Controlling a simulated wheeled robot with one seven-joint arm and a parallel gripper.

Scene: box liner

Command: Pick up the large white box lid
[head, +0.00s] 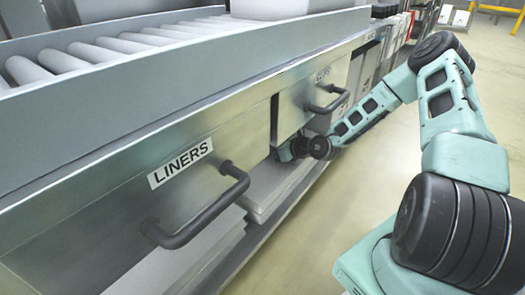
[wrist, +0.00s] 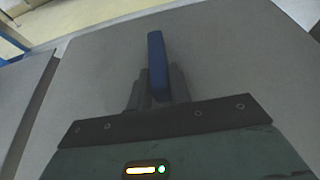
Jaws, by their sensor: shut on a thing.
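The large white box lid (head: 273,183) lies on the lower shelf below the drawers, on the right-hand stack. In the wrist view its pale flat surface (wrist: 228,55) fills most of the picture. My gripper (head: 287,153) reaches in under the drawers from the right, at the lid's far end.
A drawer labelled LINERS (head: 181,163) with a dark handle (head: 205,215) overhangs the shelf, with a second drawer handle (head: 329,100) beyond. A roller conveyor (head: 110,48) runs above. Another pale stack (head: 200,255) lies nearer on the shelf. The floor (head: 345,205) at right is clear.

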